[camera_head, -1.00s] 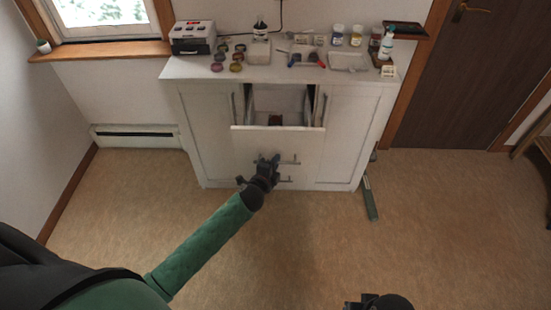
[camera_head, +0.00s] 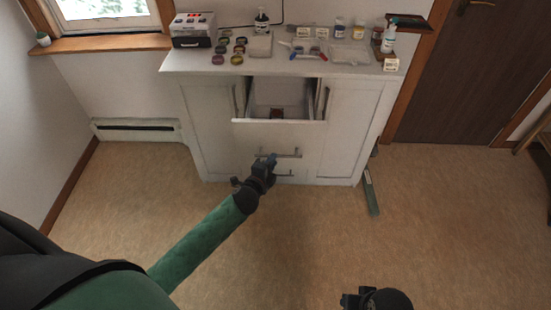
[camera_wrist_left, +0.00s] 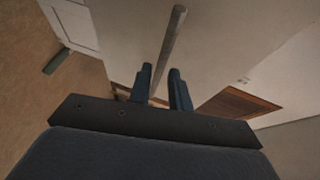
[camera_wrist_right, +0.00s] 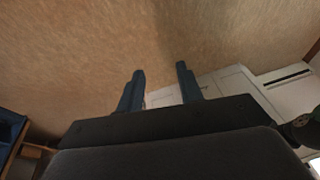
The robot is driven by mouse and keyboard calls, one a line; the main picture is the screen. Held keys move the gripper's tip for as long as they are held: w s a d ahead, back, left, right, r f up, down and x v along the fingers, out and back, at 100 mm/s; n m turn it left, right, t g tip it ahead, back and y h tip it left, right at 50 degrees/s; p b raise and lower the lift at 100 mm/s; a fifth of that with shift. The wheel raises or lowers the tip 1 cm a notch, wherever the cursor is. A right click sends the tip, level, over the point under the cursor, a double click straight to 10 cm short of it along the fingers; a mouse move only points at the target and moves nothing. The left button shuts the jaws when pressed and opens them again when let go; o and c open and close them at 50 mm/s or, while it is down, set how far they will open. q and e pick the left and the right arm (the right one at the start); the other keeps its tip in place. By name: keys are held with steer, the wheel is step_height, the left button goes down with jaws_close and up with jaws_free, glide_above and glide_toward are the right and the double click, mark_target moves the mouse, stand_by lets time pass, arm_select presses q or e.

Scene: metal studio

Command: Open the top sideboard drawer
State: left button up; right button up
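The white sideboard (camera_head: 345,130) stands against the wall. Its top drawer (camera_head: 280,120) is pulled out, and its inside shows from above with a small brown thing in it. A bar handle (camera_head: 288,154) is on the front below the drawer's rim. My left gripper (camera_head: 270,160) is at this handle, just in front of and below it. In the left wrist view, the handle (camera_wrist_left: 174,40) runs toward the gap between the two parted fingers (camera_wrist_left: 160,88); contact cannot be told. My right gripper (camera_head: 350,299) is open and empty over the floor, fingers apart (camera_wrist_right: 160,85).
Bottles, small jars, trays and a box (camera_head: 193,29) stand on the sideboard top. A lower handle (camera_head: 282,175) is below. A heater (camera_head: 135,130) is at left, a brown door (camera_head: 460,75) at right. The floor in front is clear.

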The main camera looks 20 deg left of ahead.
arm_select(q)
steer(key=shift+v, duration=1.9)
arm_select(e)
steer(key=shift+w+a+f, duration=0.15)
steer(key=shift+a+f, duration=0.35)
steer(key=shift+a, duration=0.1)
